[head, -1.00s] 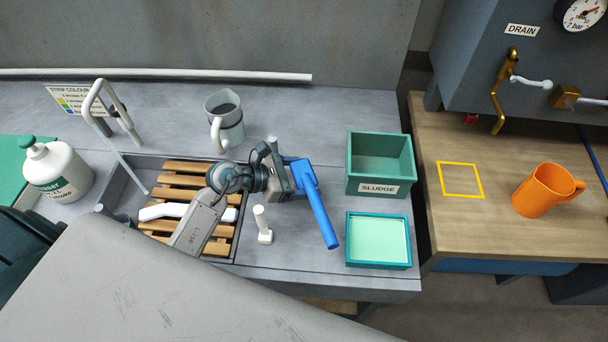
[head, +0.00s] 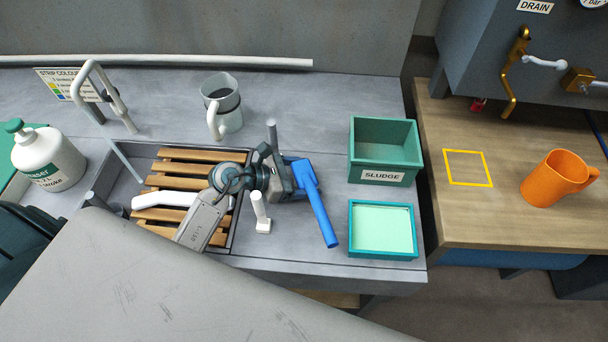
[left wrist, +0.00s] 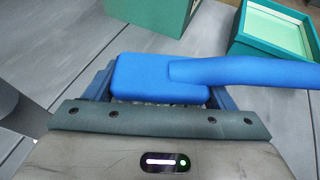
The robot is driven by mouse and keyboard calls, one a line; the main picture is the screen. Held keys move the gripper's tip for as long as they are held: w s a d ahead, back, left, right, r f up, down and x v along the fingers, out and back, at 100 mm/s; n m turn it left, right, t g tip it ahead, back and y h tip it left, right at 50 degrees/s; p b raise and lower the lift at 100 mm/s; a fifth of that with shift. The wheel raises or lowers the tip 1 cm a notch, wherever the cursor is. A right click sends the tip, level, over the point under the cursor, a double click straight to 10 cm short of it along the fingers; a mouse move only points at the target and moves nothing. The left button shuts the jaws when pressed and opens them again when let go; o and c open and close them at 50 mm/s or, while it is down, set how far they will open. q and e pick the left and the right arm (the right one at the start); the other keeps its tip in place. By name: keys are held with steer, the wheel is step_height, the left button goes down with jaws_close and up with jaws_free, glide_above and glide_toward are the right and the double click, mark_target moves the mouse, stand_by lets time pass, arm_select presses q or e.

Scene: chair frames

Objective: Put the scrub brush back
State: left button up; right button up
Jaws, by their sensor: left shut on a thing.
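The scrub brush is blue, with a block head (head: 303,172) and a long handle (head: 323,217). My left gripper (head: 288,180) is shut on its head, over the grey bench to the right of the sink. The handle slants toward the front, its end just left of the shallow teal tray (head: 354,230). In the left wrist view the brush head (left wrist: 160,78) sits between the fingers and the handle (left wrist: 245,72) points right. The bristles are mostly hidden. Whether the brush touches the bench is unclear. My right gripper is not in view.
A small white post (head: 260,213) stands close to the gripper. The green SLUDGE box (head: 382,177) is at right, a grey mug (head: 229,122) behind. The sink (head: 124,180) has wooden slats and a white bar (head: 165,200). An orange jug (head: 551,180) stands beside a yellow outline (head: 468,183).

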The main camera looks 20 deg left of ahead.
arm_select(q)
steer(key=shift+f+b, duration=0.55)
steer(key=shift+f, duration=0.05)
steer(key=o, duration=1.2)
steer(key=shift+c, duration=0.2)
